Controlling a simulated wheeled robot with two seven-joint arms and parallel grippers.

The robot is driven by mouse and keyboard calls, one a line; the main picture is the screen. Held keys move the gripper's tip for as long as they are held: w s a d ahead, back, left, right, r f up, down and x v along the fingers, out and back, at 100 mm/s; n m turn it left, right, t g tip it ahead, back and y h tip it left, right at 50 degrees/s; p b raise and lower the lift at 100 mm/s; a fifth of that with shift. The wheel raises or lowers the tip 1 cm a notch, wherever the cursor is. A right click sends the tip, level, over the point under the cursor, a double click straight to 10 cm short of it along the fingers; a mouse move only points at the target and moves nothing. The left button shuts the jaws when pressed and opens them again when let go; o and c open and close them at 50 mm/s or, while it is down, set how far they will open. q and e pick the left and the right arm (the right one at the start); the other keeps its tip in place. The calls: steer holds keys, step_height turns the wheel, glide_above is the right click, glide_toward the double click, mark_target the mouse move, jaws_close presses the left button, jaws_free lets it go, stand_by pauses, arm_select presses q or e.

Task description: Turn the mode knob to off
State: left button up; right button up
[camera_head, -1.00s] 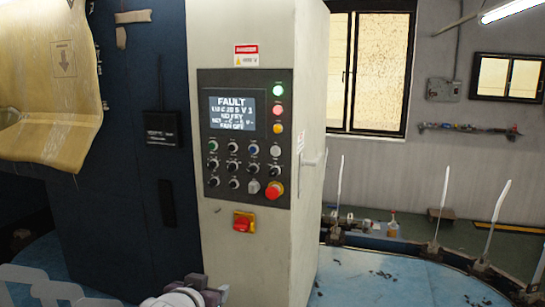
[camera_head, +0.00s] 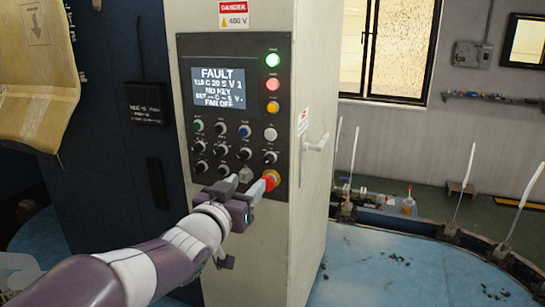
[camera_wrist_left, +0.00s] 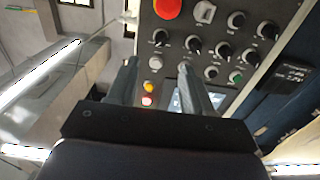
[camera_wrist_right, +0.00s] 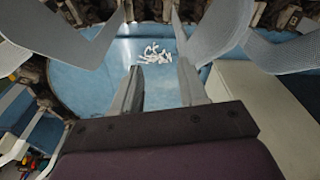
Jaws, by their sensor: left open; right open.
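The control panel (camera_head: 234,110) is on the pale cabinet's front and carries several black knobs, one of them in the middle row (camera_head: 244,153). The labels are too small to read, so I cannot tell which is the mode knob. My left gripper (camera_head: 243,184) is open in front of the panel's lower edge, beside the red emergency button (camera_head: 269,179). I cannot tell whether it touches anything. In the left wrist view its fingers (camera_wrist_left: 157,68) are apart, with a black knob (camera_wrist_left: 160,37) beyond them. My right gripper (camera_wrist_right: 162,78) is open and empty, away from the panel.
The screen (camera_head: 218,88) reads FAULT, NO KEY, FAN OFF. A handle (camera_head: 316,146) sticks out of the cabinet's right side. White scraps (camera_wrist_right: 156,53) lie on a blue surface in the right wrist view.

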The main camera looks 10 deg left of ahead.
mark_target(266, 162)
arm_select(q)
steer(key=w+p, duration=0.1)
steer(key=w, duration=0.2)
steer(key=w+d+p, duration=0.1)
steer(key=w+p, duration=0.1)
steer(key=w, duration=0.2)
steer(key=w+d+p, duration=0.1)
steer(key=w+p, duration=0.1)
steer(key=w, duration=0.2)
steer(key=shift+r, duration=0.1)
steer(key=shift+s+a+r, duration=0.1)
steer(key=shift+s, duration=0.2)
steer(key=shift+w, duration=0.15)
jaws_close()
arm_select(e)
steer(key=r, duration=0.5)
steer(key=shift+s+a+r, duration=0.2)
steer(key=shift+s+r, duration=0.15)
steer(key=shift+s, duration=0.05)
